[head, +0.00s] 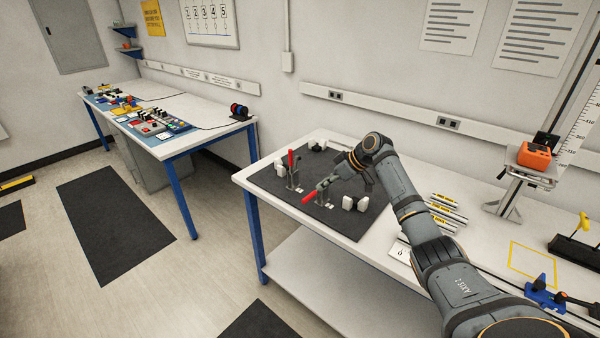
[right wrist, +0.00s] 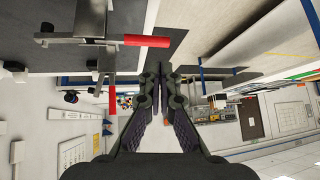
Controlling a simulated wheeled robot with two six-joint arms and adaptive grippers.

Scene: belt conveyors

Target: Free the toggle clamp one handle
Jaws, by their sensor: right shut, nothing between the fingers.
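Two toggle clamps with red handles stand on a dark mat (head: 265,180). The rear clamp's handle (head: 291,158) points upright. The front clamp's handle (head: 308,196) lies low and points to the front left. I cannot read which clamp is number one. My right gripper (head: 325,184) is beside the front clamp and hides part of it. In the right wrist view its fingers (right wrist: 158,72) are together and empty. That view shows two red handles, one upper (right wrist: 147,41) and one lower (right wrist: 113,95), both apart from the fingers. My left gripper is out of view.
White blocks (head: 355,203) and a dark fixture with white ends (head: 318,146) are on the mat. Yellow-labelled bars (head: 447,210) lie right of it, behind my right arm. An orange device (head: 537,155) stands farther right. The mat's front left is clear.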

